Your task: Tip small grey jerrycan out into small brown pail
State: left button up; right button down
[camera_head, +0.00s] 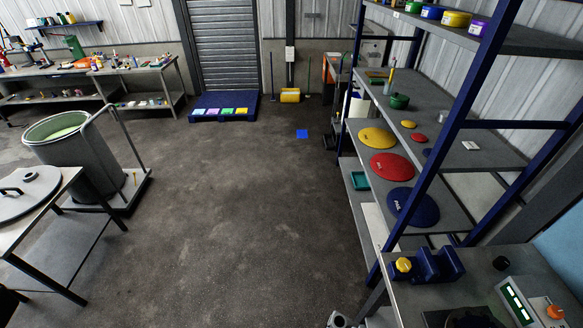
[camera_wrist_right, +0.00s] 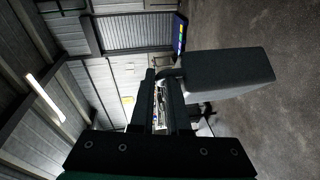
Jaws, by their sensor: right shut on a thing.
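In the right wrist view my right gripper (camera_wrist_right: 163,78) is shut on the small grey jerrycan (camera_wrist_right: 228,82). The jerrycan is a dark grey box-like body to the right of the fingertips, and the jaws hold it at its handle side. It is clear of any surface in that view. Its opening and contents do not show. I cannot make out a small brown pail in either view. My left gripper is not in view.
A blue shelf rack (camera_head: 458,135) with yellow, red and blue discs stands at right. A bench with a scale display (camera_head: 517,302) is at lower right. A large grey drum (camera_head: 88,160) and a table (camera_head: 47,205) stand at left.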

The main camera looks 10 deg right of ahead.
jog(key=shift+s+a+n+y, duration=0.15)
jog(key=shift+a+n+y, duration=0.15)
jog(key=shift+a, duration=0.35)
notch_tip(320, 180, up, 7)
jog(key=p, duration=0.7)
jog(key=shift+f, duration=0.1)
